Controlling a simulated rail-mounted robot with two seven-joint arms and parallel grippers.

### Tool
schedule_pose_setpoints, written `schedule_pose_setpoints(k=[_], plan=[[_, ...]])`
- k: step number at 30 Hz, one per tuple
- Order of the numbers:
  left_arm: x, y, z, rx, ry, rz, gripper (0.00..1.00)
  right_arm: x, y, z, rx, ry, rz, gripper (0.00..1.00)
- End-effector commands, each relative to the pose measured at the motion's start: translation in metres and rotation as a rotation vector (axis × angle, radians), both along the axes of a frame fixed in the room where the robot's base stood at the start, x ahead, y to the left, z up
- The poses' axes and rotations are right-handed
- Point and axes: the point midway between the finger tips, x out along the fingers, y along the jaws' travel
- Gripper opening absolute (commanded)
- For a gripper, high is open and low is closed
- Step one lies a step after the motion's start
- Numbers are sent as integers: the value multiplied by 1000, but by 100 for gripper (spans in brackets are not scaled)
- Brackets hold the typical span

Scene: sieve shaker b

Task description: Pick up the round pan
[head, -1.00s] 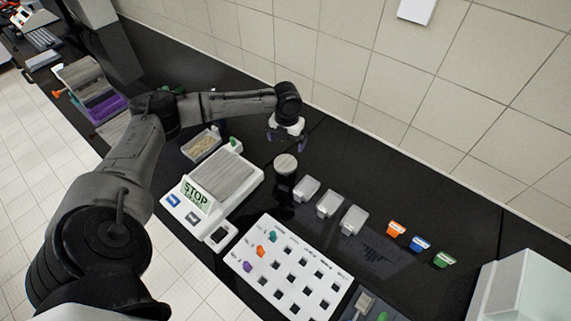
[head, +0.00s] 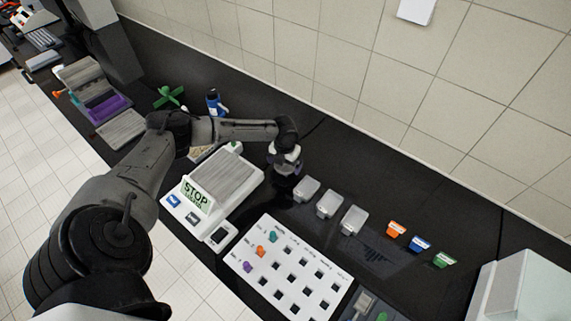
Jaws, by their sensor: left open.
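The round pan, with a light top and a dark body, is mostly hidden under my left gripper; a dark part (head: 283,184) shows just below the fingers. My left gripper (head: 286,168) points down over the pan, with its fingers at or around the pan's top. It is open; whether the fingers touch the pan cannot be told. My right gripper is not in view.
A white device (head: 212,190) with a STOP sign stands left of the pan. Several clear containers (head: 330,204) stand close on its right. A white board with square holes (head: 290,268) lies in front. A blue-and-white bottle (head: 213,103) and green part (head: 170,97) stand behind my arm.

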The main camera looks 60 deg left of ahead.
Motion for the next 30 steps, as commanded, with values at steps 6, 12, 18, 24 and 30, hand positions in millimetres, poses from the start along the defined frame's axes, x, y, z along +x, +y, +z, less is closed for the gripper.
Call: schedule_pose_setpoints(k=[6, 12, 18, 24, 30], plan=[[1, 0, -18, 1, -1, 0, 100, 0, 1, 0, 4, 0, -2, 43], [0, 0, -20, 1, -1, 0, 100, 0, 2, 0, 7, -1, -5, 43], [0, 0, -20, 1, -1, 0, 88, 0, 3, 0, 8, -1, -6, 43], [0, 0, -20, 1, -1, 0, 69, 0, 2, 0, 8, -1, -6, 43], [1, 0, -19, 1, -1, 0, 62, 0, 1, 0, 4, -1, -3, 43]])
